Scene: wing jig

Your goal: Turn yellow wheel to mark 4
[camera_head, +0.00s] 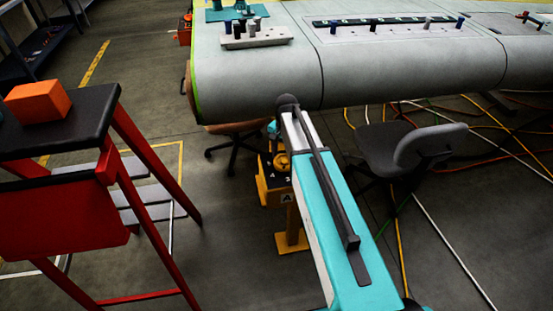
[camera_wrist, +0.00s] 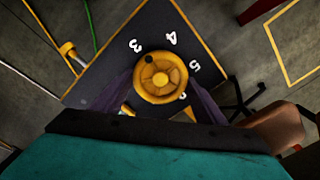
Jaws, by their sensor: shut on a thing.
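The yellow wheel (camera_wrist: 161,79) sits on a dark panel (camera_wrist: 108,72) in the wrist view. White numbers 3, 4 and 5 show around its upper side, and another mark below right is partly covered. A dark spot on the wheel's rim lies at upper left, toward the 3; the 4 is above the wheel, slightly right. My gripper (camera_wrist: 162,84) is shut on the wheel, its dark fingers at the left and right of the rim. In the head view the wheel (camera_head: 282,161) shows on a yellow stand, partly hidden by my arm.
A large grey wing (camera_head: 255,70) spans the top of the head view above the stand (camera_head: 290,242). A grey chair (camera_head: 405,148) stands right of my arm, with cables on the floor. A red step ladder (camera_head: 125,170) with an orange block (camera_head: 38,102) stands left.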

